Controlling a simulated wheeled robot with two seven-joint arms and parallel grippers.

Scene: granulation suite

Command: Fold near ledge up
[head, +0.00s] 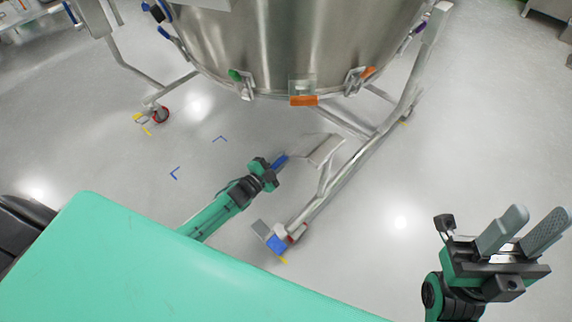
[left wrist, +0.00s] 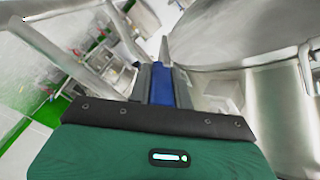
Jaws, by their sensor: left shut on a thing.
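The near ledge (head: 318,150) is a flat grey metal plate low beside the frame leg, below the big steel vessel. It looks roughly level and has a blue grip (head: 281,160) at its left end. My left gripper (head: 275,164) is shut on this blue grip. In the left wrist view the blue grip (left wrist: 161,84) sits between the two grey fingers, which hide part of it. My right gripper (head: 534,215) is open and empty, raised at the right, well apart from the ledge.
The steel vessel (head: 310,45) fills the top middle on a tubular frame (head: 350,165) with castors. An orange-tabbed latch (head: 303,98) is on its lower rim. My green body part covers the lower left. Grey floor (head: 390,220) is clear between the frame and my right gripper.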

